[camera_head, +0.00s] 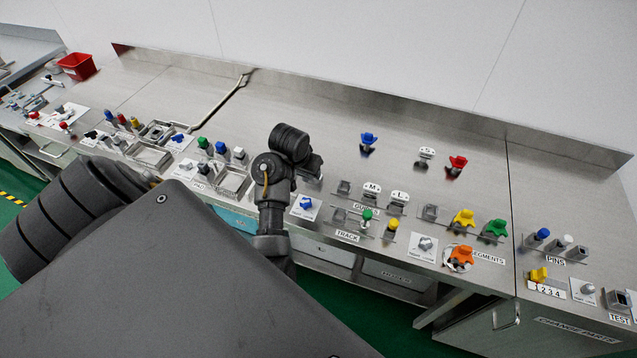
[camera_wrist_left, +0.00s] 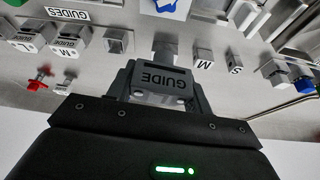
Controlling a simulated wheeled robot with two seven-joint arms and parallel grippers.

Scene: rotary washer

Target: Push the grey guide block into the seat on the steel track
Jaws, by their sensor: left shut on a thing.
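My left gripper (camera_wrist_left: 160,88) is shut on the grey guide block (camera_wrist_left: 165,76), which bears the word GUIDE in the left wrist view. A small grey steel piece (camera_wrist_left: 165,48) shows just beyond the block; I cannot tell whether they touch. In the head view my left gripper (camera_head: 314,166) is over the bench left of the GUIDES row, and its block is not clearly visible. A steel track (camera_head: 378,231) behind the TRACK label carries a green-topped and a yellow-topped piece. I cannot make out its seat. My right gripper is not in view.
In the head view a card with a blue star (camera_head: 305,206) lies nearby.

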